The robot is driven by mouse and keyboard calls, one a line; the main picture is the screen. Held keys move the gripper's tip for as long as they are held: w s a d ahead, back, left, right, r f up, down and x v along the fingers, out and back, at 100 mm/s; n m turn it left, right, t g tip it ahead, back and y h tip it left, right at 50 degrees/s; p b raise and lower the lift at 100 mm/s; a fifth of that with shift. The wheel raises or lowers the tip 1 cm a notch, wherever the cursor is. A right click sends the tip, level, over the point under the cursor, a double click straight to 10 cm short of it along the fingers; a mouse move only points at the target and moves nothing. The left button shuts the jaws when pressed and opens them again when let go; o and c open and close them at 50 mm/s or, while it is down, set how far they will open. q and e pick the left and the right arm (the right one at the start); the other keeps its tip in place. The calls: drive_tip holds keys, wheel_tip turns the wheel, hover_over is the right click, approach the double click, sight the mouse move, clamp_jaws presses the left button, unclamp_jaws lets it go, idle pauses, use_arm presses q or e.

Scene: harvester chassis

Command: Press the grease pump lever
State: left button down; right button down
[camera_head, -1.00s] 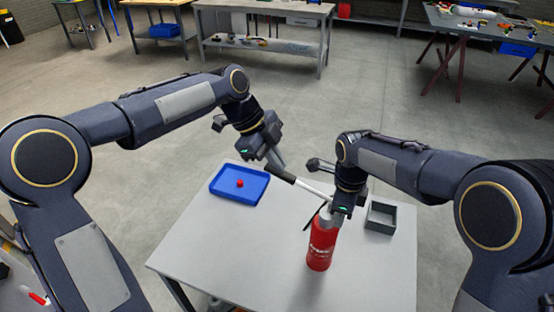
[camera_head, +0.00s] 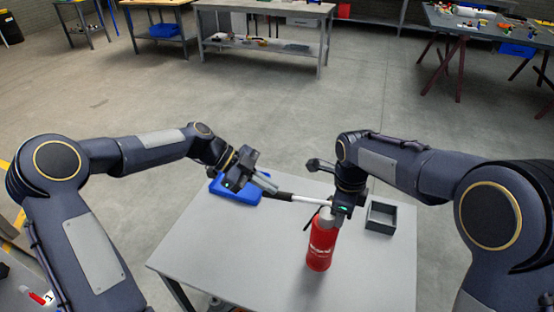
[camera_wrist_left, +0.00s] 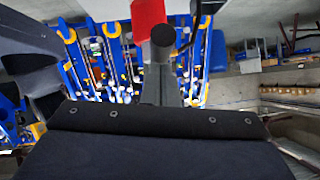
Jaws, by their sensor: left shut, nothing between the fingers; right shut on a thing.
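The grease pump is a red bottle (camera_head: 321,248) with a pale top, upright on the table. Its lever (camera_head: 310,200), a white rod with a black handle, points left and lies nearly level. My left gripper (camera_head: 268,186) is shut and empty at the outer end of the handle, seemingly on top of it; contact is hard to tell. My right gripper (camera_head: 340,211) is shut on the pump's top, partly hiding it. In the left wrist view, part of the red bottle (camera_wrist_left: 148,14) shows at the top, beside a dark round end, probably the handle.
A blue tray (camera_head: 250,199) lies behind my left gripper, which covers much of it. A small grey open box (camera_head: 381,217) stands right of the pump. The front of the grey table (camera_head: 240,255) is clear. Workbenches stand far back.

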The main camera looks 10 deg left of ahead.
use_arm(q)
drive_tip(key=shift+s+a+f+h, duration=0.15)
drive_tip(key=shift+f+h, duration=0.25)
drive_tip(key=shift+f, duration=0.45)
use_arm(e)
drive_tip(key=shift+s, duration=0.1)
use_arm(q)
drive_tip(key=shift+f, duration=0.1)
use_arm(e)
drive_tip(key=shift+d, duration=0.1)
use_arm(q)
drive_tip(key=a+r, duration=0.9)
drive_tip(key=r, duration=0.1)
drive_tip(key=shift+s, duration=0.25)
drive_tip(key=shift+a+r, duration=0.1)
use_arm(e)
drive_tip(key=c, duration=1.2)
unclamp_jaws()
drive_tip(key=shift+o, duration=0.2)
